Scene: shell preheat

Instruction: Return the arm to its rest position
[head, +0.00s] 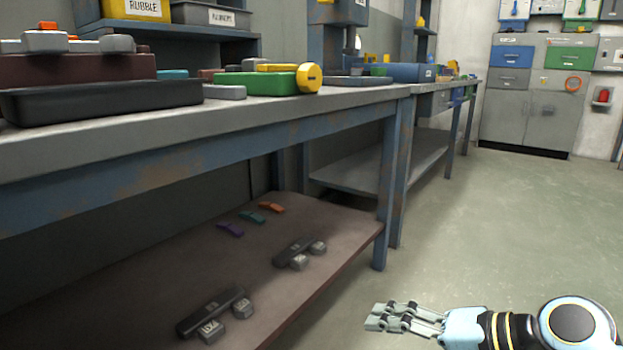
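My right gripper (378,317) is at the bottom of the head view, with its arm coming in from the lower right corner. Its pale fingers point left, over the floor beside the front edge of the bench's lower shelf. I see nothing held between the fingers. The fingers overlap from this angle, so their opening is unclear. My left gripper and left arm are not in view.
The workbench (230,130) carries a black tray (100,101) and a green block (255,82). Its lower shelf (330,232) holds dark and coloured parts. Grey cabinets (535,95) stand at the back right. The floor (500,220) on the right is clear.

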